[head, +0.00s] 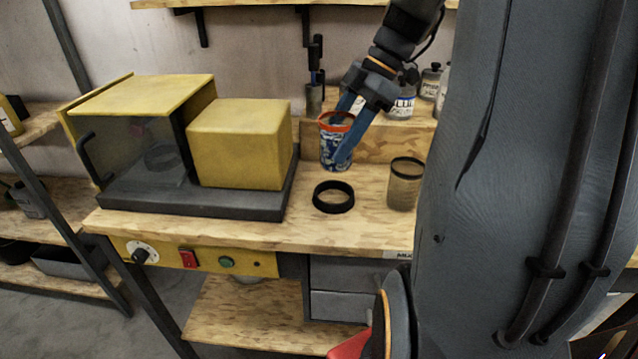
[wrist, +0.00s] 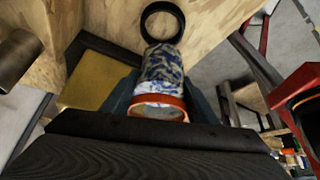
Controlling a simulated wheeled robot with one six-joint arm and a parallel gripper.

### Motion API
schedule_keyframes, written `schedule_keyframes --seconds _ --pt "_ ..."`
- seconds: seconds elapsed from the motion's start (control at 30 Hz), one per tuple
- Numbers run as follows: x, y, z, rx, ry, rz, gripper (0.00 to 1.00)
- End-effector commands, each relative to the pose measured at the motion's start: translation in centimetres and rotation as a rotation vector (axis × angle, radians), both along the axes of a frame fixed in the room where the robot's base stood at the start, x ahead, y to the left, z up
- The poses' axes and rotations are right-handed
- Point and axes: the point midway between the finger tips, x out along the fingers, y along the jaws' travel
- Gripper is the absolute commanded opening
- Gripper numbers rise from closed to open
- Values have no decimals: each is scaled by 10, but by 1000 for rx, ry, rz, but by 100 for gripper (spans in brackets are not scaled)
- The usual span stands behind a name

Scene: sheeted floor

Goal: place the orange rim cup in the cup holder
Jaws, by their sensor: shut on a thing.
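The orange rim cup (head: 336,143) is blue and white with an orange band at its top. My gripper (head: 344,134) is shut on it, one blue finger on each side, and the cup stands nearly upright behind the holder in the head view. In the wrist view the cup (wrist: 163,82) lies between my gripper's fingers (wrist: 162,92), rim towards the camera. The cup holder, a black ring (head: 333,197), lies on the wooden bench in front of the cup. It also shows beyond the cup's base in the wrist view (wrist: 162,8). I cannot tell whether the cup touches the bench.
A brown translucent cup (head: 405,184) stands right of the ring. A yellow machine (head: 240,143) on a dark base fills the bench's left side. Jars and a bottle (head: 430,80) stand on a raised wooden ledge behind. Bare bench surrounds the ring.

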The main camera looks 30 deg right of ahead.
Motion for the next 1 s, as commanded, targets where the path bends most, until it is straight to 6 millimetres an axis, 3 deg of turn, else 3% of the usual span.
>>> schedule_keyframes --seconds 0.4,0.57,0.83,1.0 --pt "0 2 -56 2 4 3 16" --pt "0 1 -66 1 2 2 16" --pt "-1 1 -98 1 2 0 16" --pt "0 0 -100 0 0 0 16"
